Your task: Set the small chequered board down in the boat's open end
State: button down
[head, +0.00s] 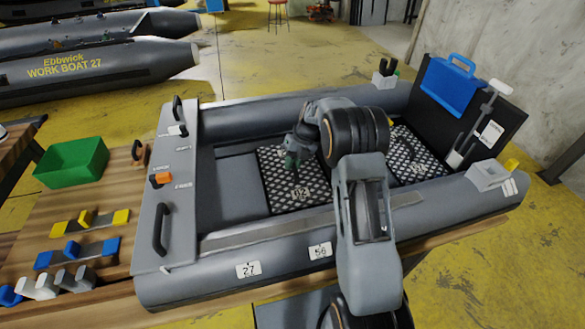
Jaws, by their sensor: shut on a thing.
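The chequered board (312,195) is a black plate with a pale diamond pattern and a number near its lower edge. It is inside the grey boat (225,222), in the middle of its length. My gripper (291,163) points down at the board's upper left part and is shut on it. The jaws are small and dark here, so the grip itself is hard to see. I cannot tell whether the board touches the floor. Bare dark floor (228,190) shows left of it, toward the bow plate. A second chequered board (415,165) lies at the transom end, partly hidden by my arm.
The bow plate (165,225) with black handles closes the boat's left end. The black transom (505,120) with a blue case (452,82) stands at the right. A green bin (72,163) and several coloured blocks sit on the wooden bench (100,212) at left.

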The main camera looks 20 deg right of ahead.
jog(key=shift+f, duration=0.55)
jog(key=shift+f, duration=0.1)
jog(key=c, duration=1.1)
grip_release()
